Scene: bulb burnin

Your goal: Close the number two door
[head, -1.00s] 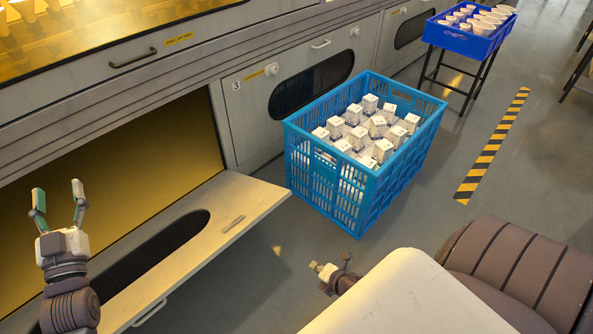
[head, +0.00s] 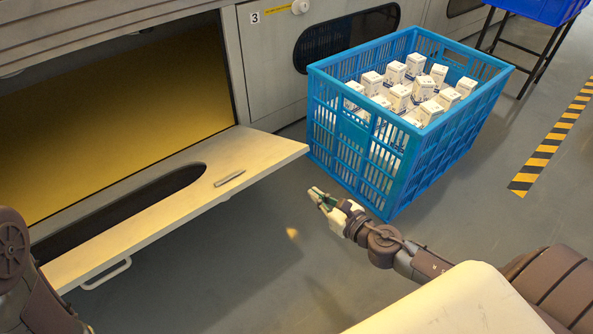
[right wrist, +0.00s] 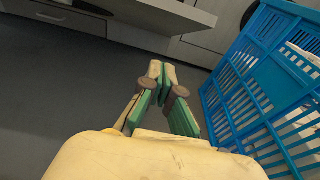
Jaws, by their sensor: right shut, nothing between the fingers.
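The open door (head: 165,205) is hinged at its lower edge and lies folded down, sticking out from the dark-golden opening (head: 110,120) in the machine. It has a dark oval window, a small catch and a bar handle (head: 106,274) on its near side. No number two label shows; the closed door to its right (head: 275,60) is marked 3. My right gripper (head: 318,197) is shut and empty, in the gap between the open door's right corner and the blue crate. In the right wrist view its fingers (right wrist: 160,75) meet. Only my left arm's links show at the left edge.
A blue crate (head: 345,160) full of white boxes stands on the floor close to my right gripper. The crate also fills the right of the right wrist view (right wrist: 255,90). A blue tray (head: 540,8) on a black stand is at the top right. A striped floor strip (head: 545,148) lies right of the crate.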

